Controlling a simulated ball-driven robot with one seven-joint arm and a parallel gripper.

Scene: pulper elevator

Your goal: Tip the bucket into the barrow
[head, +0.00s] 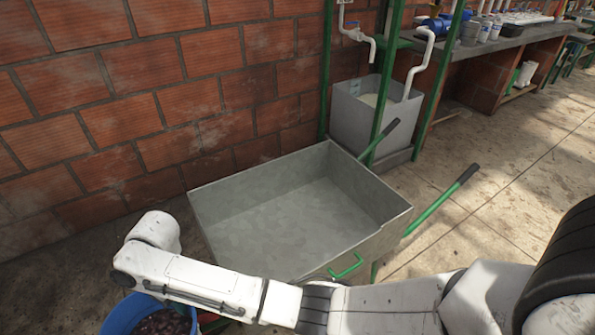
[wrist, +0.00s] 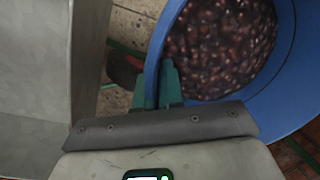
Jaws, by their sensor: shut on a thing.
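The barrow (head: 280,215) is a grey metal tray with green handles, empty inside, in the middle of the head view. My arm crosses in front of its near side. The blue bucket (head: 116,318), holding dark coffee cherries (head: 165,325), is at the bottom left, beside the barrow's near left corner and cut off by the frame. In the wrist view the bucket (wrist: 288,75) fills the upper right, with cherries (wrist: 220,45) inside. My gripper (wrist: 163,75) is shut on the bucket's near left rim. A grey metal wall (wrist: 40,75), seemingly the barrow's, stands at the left.
A brick wall (head: 130,95) runs behind the barrow. A grey tank (head: 350,115) with green posts and white pipes stands behind its right end. A workbench (head: 510,40) is at the back right. Open floor (head: 500,190) lies to the right.

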